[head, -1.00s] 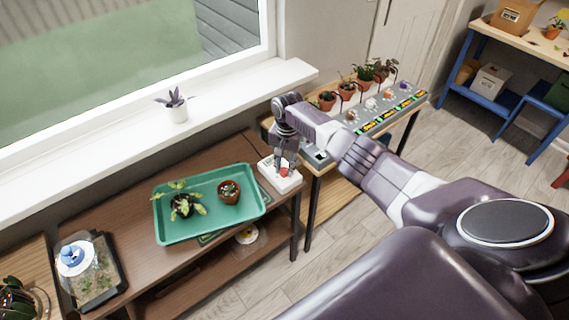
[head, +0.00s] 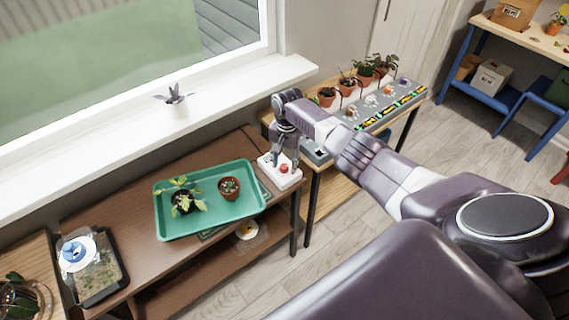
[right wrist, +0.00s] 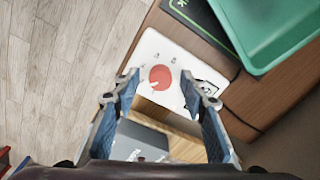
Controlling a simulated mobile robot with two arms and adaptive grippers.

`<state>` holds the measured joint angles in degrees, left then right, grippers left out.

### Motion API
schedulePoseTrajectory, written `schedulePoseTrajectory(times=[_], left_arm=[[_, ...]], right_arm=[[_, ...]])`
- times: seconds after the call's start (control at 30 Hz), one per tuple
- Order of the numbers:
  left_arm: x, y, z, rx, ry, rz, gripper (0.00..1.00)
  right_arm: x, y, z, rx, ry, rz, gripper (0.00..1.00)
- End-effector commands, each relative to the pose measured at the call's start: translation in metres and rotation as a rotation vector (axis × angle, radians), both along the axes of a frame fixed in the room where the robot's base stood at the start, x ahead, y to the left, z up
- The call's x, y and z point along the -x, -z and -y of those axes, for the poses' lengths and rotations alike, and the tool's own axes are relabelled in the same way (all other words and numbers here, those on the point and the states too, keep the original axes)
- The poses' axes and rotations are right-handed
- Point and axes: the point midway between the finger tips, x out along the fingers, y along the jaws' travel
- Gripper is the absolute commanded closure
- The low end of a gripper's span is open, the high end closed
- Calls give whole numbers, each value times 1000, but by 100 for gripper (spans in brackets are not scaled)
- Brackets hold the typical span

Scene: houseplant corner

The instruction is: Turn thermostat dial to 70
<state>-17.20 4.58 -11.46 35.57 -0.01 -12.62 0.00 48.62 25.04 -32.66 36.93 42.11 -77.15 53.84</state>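The thermostat is a white box (head: 268,164) at the right end of the brown wooden table, with a red round dial (head: 284,168) on top. In the right wrist view the red dial (right wrist: 161,77) has a pale pointer mark toward its lower left, and small dark marks on the white face (right wrist: 150,48) are too small to read. My right gripper (head: 284,152) is just above the box, beside the dial in the head view. In the right wrist view my right gripper (right wrist: 164,88) is open, its fingertips apart on either side of the dial, holding nothing. My left gripper is not in view.
A green tray (head: 251,209) with two potted plants lies left of the thermostat. A grey panel (head: 352,122) and a row of potted plants stand on the table to the right.

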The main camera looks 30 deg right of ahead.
Motion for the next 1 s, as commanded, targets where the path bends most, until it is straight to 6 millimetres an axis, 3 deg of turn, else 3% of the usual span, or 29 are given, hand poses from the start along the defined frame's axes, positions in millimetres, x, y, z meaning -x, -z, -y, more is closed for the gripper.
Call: schedulePoseTrajectory(times=[0.27, 0.7, 1.0], left_arm=[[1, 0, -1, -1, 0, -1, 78], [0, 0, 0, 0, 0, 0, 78], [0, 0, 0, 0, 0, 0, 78]], right_arm=[[-1, -10, 0, -1, -1, 2, 60], [3, -93, 3, 1, -1, 3, 60], [4, -119, 3, 0, 0, 0, 60]])
